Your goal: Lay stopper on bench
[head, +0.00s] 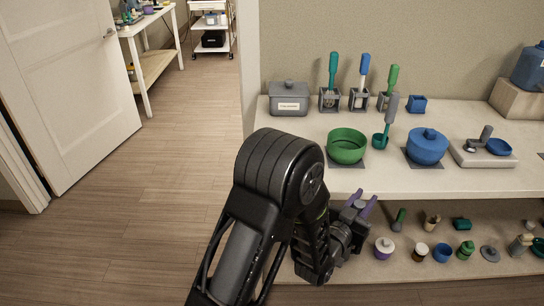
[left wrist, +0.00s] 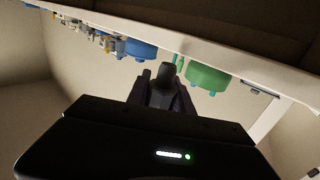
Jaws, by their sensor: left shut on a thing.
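My left gripper (head: 361,204) is in front of the bench's front edge, with purple fingertips pointing up and right. In the left wrist view my left gripper (left wrist: 162,75) is shut on a small dark grey piece (left wrist: 166,74), which looks like the stopper. The fingers and the dark view hide most of its shape. The bench (head: 470,181) is a pale counter to the right, with a lower shelf. The held piece is apart from the bench top in the head view. My right gripper is not in view.
On the bench stand a green bowl (head: 346,147), a blue lidded pot (head: 427,148), a grey lidded box (head: 289,99), several upright handled tools and a grey scale (head: 480,155). The lower shelf (head: 400,272) holds small jars. Bare bench top shows left of the bowl.

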